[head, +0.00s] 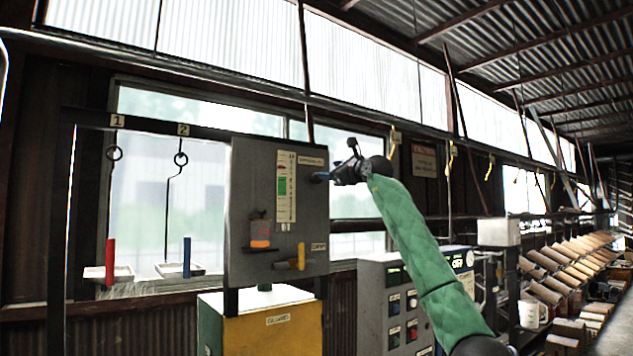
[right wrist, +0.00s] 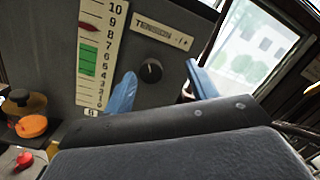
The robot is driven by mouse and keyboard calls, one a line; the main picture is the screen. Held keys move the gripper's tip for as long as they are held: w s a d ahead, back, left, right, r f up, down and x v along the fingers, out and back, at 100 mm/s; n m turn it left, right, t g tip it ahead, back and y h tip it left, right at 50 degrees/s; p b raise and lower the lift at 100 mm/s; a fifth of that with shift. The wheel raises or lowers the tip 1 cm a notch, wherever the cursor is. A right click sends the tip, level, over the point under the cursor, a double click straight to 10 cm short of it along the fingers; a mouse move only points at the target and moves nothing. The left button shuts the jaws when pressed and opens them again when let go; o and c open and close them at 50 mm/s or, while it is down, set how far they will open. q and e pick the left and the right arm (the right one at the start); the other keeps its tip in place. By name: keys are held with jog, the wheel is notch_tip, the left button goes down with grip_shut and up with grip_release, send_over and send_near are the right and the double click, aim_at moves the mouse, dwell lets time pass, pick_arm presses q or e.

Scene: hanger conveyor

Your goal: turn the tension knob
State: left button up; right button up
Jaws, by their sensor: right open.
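The tension knob (right wrist: 151,70) is a small round black knob with a pale mark, on a grey panel (head: 243,197) under a "TENSION" label (right wrist: 160,33). My right gripper (right wrist: 160,70) is open, with one blue finger on each side of the knob in the right wrist view; whether either touches it I cannot tell. In the head view the right gripper (head: 325,176) is at the panel's right edge and the knob is not distinguishable. A scale (right wrist: 102,55) left of the knob has a green band and a red pointer above it. My left gripper is not in view.
An orange knob (head: 260,244) and a yellow handle (head: 301,258) stick out lower on the panel. Hooks with a red piece (head: 110,258) and a blue piece (head: 187,256) are at left. A grey control box (head: 385,300) stands right of the panel.

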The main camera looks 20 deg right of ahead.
aim_at(318, 179)
pick_arm(q)
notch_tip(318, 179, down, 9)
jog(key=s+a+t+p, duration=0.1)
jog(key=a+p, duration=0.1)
jog(key=p, duration=0.2)
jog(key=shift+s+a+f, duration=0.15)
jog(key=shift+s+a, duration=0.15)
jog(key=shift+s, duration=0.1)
pick_arm(e)
jog(key=shift+n+g, duration=0.7)
jog(key=shift+g, duration=0.1)
jog(key=shift+w+a+f, duration=0.4)
jog(key=shift+w+a, duration=0.05)
jog(key=shift+w, duration=0.75)
jog(key=shift+w+a+f, duration=0.4)
jog(key=shift+w+a, duration=0.05)
jog(key=shift+w, duration=0.75)
jog(key=shift+w+a+f, duration=0.4)
jog(key=shift+w+a, duration=0.05)
jog(key=shift+w, duration=0.75)
jog(key=c, duration=1)
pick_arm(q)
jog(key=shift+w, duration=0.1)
